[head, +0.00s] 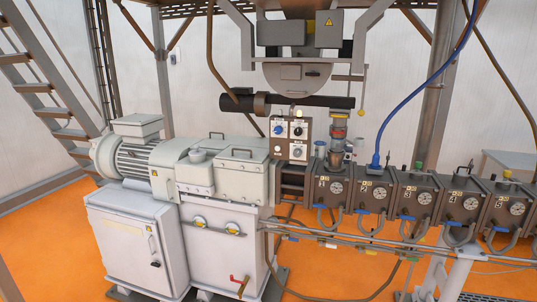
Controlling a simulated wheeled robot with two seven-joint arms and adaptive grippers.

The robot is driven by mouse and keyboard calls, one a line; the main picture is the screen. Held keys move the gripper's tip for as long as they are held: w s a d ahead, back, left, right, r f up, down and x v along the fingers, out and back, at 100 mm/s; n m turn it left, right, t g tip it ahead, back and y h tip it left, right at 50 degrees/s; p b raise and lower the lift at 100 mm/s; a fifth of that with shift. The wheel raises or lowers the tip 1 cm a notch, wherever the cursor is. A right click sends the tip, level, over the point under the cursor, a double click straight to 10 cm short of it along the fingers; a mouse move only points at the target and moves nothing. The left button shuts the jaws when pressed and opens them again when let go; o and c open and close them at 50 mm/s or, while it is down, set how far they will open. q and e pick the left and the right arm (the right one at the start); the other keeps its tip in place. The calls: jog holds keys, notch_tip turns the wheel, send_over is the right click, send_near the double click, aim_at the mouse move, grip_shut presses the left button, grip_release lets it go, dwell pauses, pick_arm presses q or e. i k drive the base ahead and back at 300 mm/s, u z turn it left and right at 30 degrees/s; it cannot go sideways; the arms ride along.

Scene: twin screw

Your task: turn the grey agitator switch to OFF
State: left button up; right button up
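A lower knob (297,151) is below the right one. The panel is too small to read its labels, to tell which knob is the grey agitator switch, or to see where it points. A small yellowish piece (298,113) is at its top. Neither of my grippers is in view.
A dark horizontal cylinder (300,101) runs just above the panel, under the hopper. Numbered barrel blocks (374,191) with gauges line up to the right. A blue hose (410,90) drops to them. Stairs (45,95) stand at left. Orange floor (50,245) is open at left.

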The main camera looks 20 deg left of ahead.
aim_at(297, 153)
jog(key=u, duration=0.85)
jog(key=i, duration=0.75)
jog(key=u, duration=1.1)
jog(key=i, duration=1.95)
jog(key=z, duration=1.2)
jog(key=i, duration=0.8)
jog(key=z, duration=0.85)
